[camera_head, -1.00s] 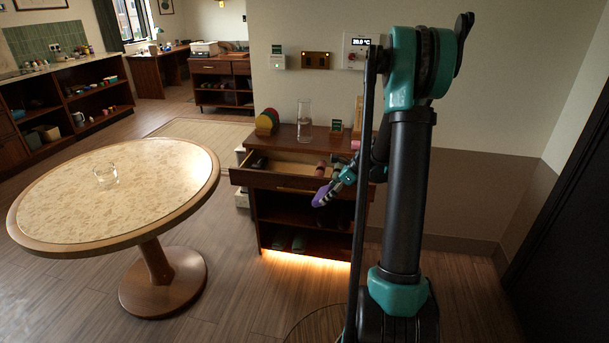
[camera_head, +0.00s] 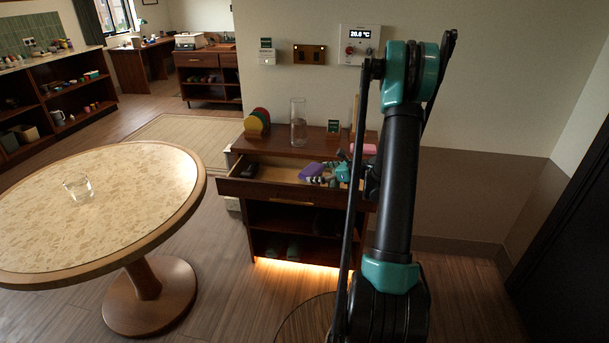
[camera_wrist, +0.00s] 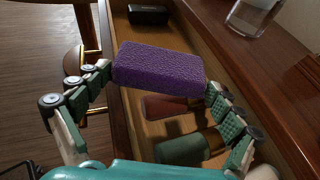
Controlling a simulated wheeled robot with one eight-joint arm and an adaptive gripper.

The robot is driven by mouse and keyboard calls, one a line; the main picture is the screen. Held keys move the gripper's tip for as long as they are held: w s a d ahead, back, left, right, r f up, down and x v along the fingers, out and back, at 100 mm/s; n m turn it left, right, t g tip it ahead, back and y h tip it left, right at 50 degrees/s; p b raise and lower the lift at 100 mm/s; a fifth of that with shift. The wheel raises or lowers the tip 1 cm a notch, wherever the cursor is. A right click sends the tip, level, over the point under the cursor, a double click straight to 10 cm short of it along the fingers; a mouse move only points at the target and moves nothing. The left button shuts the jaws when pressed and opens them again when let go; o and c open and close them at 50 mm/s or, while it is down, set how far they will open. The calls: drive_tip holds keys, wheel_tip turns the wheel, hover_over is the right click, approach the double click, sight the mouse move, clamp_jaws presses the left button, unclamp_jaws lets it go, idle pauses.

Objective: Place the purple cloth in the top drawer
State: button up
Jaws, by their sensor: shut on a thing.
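The purple cloth (camera_head: 311,169) looks like a thick folded block with a bumpy surface. My gripper (camera_head: 320,178) is shut on it, and the wrist view shows the cloth (camera_wrist: 160,68) held level between the two fingers, which press on its ends. The top drawer (camera_head: 240,187) is pulled open. The cloth is over the open drawer, and in the wrist view it hides part of the drawer's inside. How high it is above the drawer floor I cannot tell.
The drawer holds a black object (camera_wrist: 148,14), a reddish-brown item (camera_wrist: 165,106) and a green item (camera_wrist: 183,148). On the cabinet top stand a glass vase (camera_head: 298,122) and coloured discs (camera_head: 257,123). A round table (camera_head: 120,185) stands at left.

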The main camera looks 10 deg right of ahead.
sight(310, 171)
drive_tip(key=w+f, duration=0.1)
drive_tip(key=w+a+f, duration=0.1)
drive_tip(key=w, duration=0.1)
drive_tip(key=w+a+f, duration=0.1)
drive_tip(key=w, duration=0.1)
drive_tip(key=shift+w+a, duration=0.2)
drive_tip(key=shift+w, duration=0.05)
drive_tip(key=w+f, duration=0.1)
drive_tip(key=w+a+f, duration=0.1)
drive_tip(key=w, duration=0.1)
drive_tip(key=shift+a+f, duration=0.1)
drive_tip(key=shift+f, duration=0.2)
drive_tip(key=shift+f, duration=0.1)
drive_tip(key=shift+f, duration=0.3)
drive_tip(key=shift+s+f, duration=0.1)
drive_tip(key=shift+f, duration=0.05)
drive_tip(key=o, duration=0.9)
